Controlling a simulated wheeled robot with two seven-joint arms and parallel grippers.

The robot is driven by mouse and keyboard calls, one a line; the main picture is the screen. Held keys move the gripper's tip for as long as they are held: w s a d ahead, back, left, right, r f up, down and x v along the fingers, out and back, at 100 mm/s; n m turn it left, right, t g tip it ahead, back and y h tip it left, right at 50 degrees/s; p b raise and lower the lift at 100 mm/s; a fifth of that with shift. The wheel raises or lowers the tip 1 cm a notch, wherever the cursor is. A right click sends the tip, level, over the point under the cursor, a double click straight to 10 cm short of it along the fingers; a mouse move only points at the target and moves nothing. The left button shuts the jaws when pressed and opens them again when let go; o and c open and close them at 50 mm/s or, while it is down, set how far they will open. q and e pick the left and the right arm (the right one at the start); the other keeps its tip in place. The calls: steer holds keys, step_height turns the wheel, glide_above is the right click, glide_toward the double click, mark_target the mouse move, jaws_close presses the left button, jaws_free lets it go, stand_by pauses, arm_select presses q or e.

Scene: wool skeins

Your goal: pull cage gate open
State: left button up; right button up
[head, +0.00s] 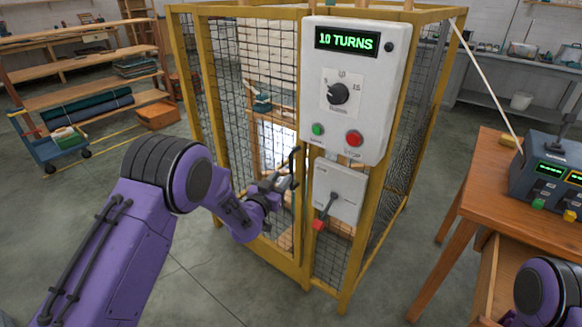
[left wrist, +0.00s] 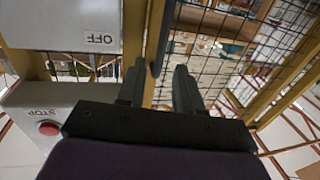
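The yellow-framed mesh gate (head: 232,110) forms the left front face of the cage and looks closed. Its dark upright handle (head: 294,163) is near the gate's right edge, beside the control box. My left gripper (head: 284,182) is at this handle. In the left wrist view the two fingers (left wrist: 160,84) are apart. The handle (left wrist: 161,38) runs down between them, with visible gaps on both sides. I see no firm contact. My right gripper is out of view; only part of the right arm shows at the lower right.
A white control box (head: 343,130) reads "10 TURNS". Below it is a grey switch box (head: 336,195) with a red-tipped lever (head: 325,212). A wooden table (head: 490,185) with a dark device (head: 550,172) stands at right. The floor (head: 200,275) before the gate is clear except for my arm.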

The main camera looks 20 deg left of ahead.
arm_select(q)
glide_above(291, 187)
steer(key=shift+w+f, duration=0.1)
steer(key=shift+w, duration=0.3)
steer(key=shift+c, duration=0.3)
steer(key=shift+s, duration=0.1)
jaws_close()
